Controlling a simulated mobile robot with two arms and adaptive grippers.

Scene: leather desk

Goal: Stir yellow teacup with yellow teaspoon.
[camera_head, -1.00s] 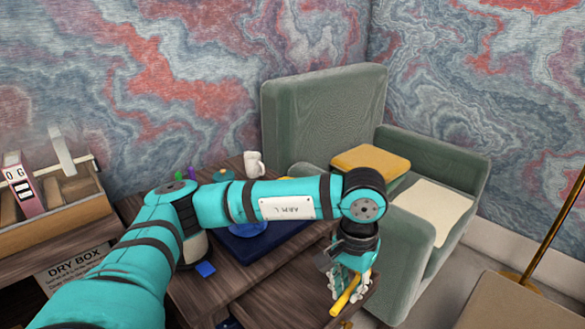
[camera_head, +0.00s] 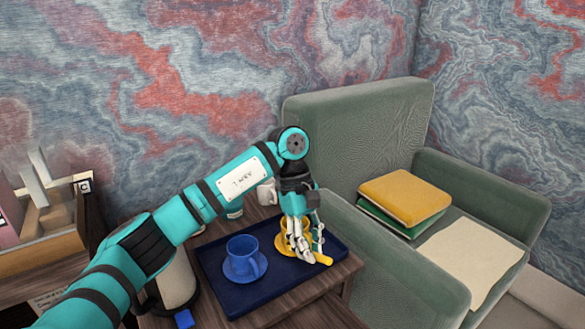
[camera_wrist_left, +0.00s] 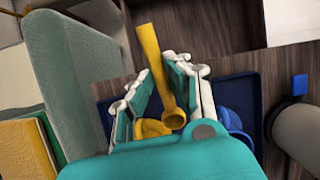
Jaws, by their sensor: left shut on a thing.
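My left gripper (camera_head: 306,250) is over the right part of the blue tray (camera_head: 228,297), shut on the yellow teaspoon (camera_head: 322,259). The spoon lies between the fingers (camera_wrist_left: 168,88) in the left wrist view; its long yellow handle (camera_wrist_left: 149,45) sticks out past them. The yellow teacup (camera_head: 281,241) is on the tray right behind the gripper and mostly hidden by it. Yellow crockery (camera_wrist_left: 150,129) also shows below the fingers in the wrist view. I cannot tell whether the spoon touches the cup. My right gripper is not in view.
A blue cup (camera_head: 242,252) on a blue saucer stands on the tray, left of the gripper. A white mug (camera_head: 267,192) is behind.

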